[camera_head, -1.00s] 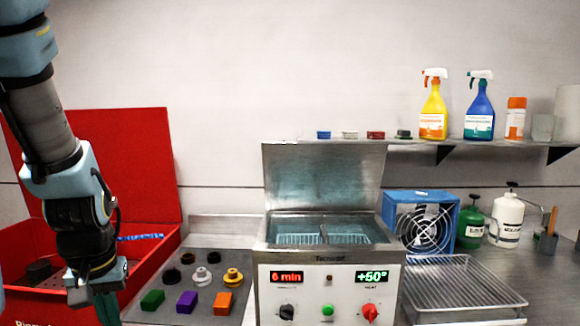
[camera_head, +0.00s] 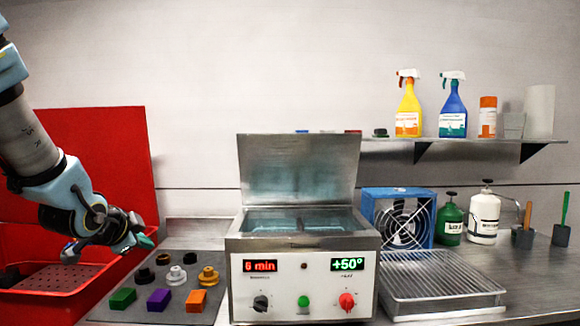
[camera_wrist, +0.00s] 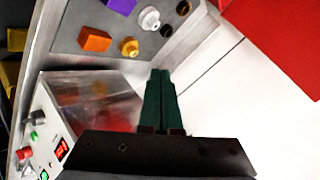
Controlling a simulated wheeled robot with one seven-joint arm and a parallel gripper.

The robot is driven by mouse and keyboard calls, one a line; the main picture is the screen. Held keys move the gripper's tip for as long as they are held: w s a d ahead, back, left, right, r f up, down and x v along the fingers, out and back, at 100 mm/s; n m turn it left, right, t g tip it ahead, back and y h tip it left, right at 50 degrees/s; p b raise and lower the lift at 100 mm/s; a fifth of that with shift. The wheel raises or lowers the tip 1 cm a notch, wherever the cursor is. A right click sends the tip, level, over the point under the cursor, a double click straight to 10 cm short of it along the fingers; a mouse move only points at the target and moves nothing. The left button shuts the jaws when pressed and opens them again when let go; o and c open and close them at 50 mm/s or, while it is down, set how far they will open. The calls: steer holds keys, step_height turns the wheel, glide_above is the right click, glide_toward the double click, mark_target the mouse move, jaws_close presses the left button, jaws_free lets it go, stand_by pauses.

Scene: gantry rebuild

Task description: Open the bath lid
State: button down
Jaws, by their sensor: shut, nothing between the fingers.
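The bath (camera_head: 303,262) is a steel box with a white front panel, red and green displays and knobs. Its steel lid (camera_head: 298,168) stands raised and tilted back at the rear, and the basin (camera_head: 300,220) shows below it. In the wrist view the bath's front panel (camera_wrist: 45,135) is at the lower left. My gripper (camera_head: 146,243) is left of the bath, above the grey mat, apart from the lid. In the wrist view its green fingers (camera_wrist: 159,100) are together with nothing between them.
A red case (camera_head: 85,170) with its cover up stands at the left. The grey mat (camera_head: 185,255) holds coloured blocks and several round parts. A blue fan (camera_head: 400,218) and a wire rack (camera_head: 440,285) are right of the bath. A shelf (camera_head: 460,148) with bottles is above.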

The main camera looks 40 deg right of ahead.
steer(key=s+d+r+m+h+b, duration=0.2)
steer(key=d+m+h, duration=0.15)
steer(key=d, duration=0.25)
steer(key=s+d+r+m+h+b, duration=0.1)
steer(key=d+r+m+h, duration=0.1)
steer(key=d+m, duration=0.3)
steer(key=m+g+h, duration=0.7)
steer(key=m+h, duration=0.1)
steer(key=m, duration=0.3)
glide_toward(304, 149)
steer(key=s+d, duration=0.2)
steer(key=s, duration=0.1)
steer(key=w+d+p, duration=0.1)
steer(key=w+d+r+p, duration=0.1)
steer(key=shift+w+d, duration=0.25)
steer(key=shift+d, duration=0.15)
steer(key=shift+w+d+r+p, duration=0.1)
steer(key=shift+w+d+p, duration=0.35)
